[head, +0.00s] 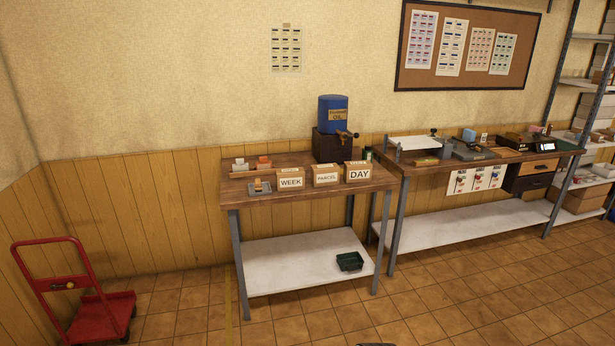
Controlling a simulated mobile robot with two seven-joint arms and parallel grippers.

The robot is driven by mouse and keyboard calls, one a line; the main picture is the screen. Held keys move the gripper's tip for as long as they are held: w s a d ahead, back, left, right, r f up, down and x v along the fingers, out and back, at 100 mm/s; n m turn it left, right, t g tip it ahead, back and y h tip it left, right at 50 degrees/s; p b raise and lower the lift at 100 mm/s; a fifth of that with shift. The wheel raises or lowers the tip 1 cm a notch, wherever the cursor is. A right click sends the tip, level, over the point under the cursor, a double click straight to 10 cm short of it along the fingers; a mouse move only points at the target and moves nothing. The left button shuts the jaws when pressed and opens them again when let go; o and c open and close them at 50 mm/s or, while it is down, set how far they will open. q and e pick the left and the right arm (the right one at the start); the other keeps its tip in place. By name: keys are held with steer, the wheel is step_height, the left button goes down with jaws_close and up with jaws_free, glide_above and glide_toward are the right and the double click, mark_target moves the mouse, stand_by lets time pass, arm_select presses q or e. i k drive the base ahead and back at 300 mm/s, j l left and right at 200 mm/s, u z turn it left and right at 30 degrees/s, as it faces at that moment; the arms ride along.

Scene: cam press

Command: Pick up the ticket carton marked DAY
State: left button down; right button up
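The ticket carton marked DAY (359,173) stands upright at the front right of the left wooden table (240,192). It is brown with a white label facing me. A carton marked PARCEL (326,177) stands to its left, and a carton marked WEEK (290,182) stands further left. The three stand in a row along the table's front edge. Neither of my grippers shows in the head view.
A second workbench (465,162) with tools adjoins on the right. A red trolley (105,308) stands at left. The floor in front is mostly clear.

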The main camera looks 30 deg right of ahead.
mark_target(354, 171)
steer(key=z, duration=1.2)
